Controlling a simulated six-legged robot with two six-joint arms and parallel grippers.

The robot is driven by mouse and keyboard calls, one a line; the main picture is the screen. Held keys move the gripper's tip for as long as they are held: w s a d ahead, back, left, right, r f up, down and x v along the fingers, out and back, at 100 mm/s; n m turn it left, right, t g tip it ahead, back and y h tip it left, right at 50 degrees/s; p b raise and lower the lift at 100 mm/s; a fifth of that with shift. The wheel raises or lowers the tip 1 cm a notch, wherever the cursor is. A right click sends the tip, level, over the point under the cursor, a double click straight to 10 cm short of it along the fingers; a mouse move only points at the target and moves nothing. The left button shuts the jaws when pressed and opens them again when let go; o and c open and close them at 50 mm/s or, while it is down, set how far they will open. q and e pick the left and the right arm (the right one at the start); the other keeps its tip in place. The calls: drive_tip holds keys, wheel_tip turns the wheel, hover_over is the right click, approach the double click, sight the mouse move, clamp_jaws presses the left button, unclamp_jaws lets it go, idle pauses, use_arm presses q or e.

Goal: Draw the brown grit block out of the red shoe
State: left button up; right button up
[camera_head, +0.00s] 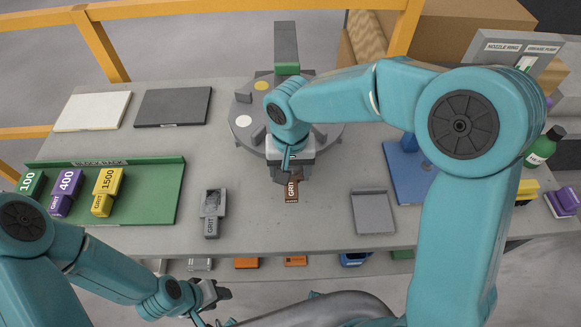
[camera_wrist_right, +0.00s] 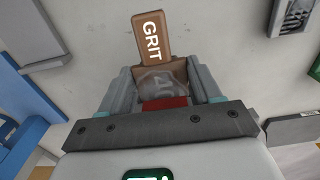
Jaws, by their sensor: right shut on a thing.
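The brown grit block (camera_head: 292,191) shows its GRIT end just below my right gripper (camera_head: 291,174) in the head view. In the right wrist view the block (camera_wrist_right: 151,37) extends out between the two fingers, with a faint number on its body. My right gripper (camera_wrist_right: 163,85) is shut on it. A red patch, apparently the red shoe (camera_wrist_right: 163,103), shows between the fingers close to the palm; the rest of it is hidden. I cannot tell how far the block sits in the shoe. My left gripper (camera_head: 214,293) is low at the slab's front, its jaws unclear.
A round grey turntable (camera_head: 243,135) stands behind my right gripper. A green rack (camera_head: 150,197) with several grit blocks lies left. A grey grit block (camera_head: 212,213) and a grey plate (camera_head: 373,212) flank clear stone. A blue mat (camera_head: 408,175) lies right.

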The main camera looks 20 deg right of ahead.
sight(291, 193)
drive_tip(key=shift+s+a+b, duration=0.2)
drive_tip(key=shift+s+b, duration=0.1)
drive_tip(key=shift+s, duration=0.45)
drive_tip(key=shift+s+a+b, duration=0.25)
drive_tip(key=shift+s+b, duration=0.05)
drive_tip(key=shift+s, duration=0.45)
drive_tip(key=shift+s+a+b, duration=0.2)
drive_tip(key=shift+s+b, duration=0.1)
drive_tip(key=shift+s, duration=0.45)
drive_tip(key=s+r, duration=0.1)
drive_tip(key=s+r+p, duration=0.1)
drive_tip(key=s+r, duration=0.1)
drive_tip(key=shift+a, duration=0.4)
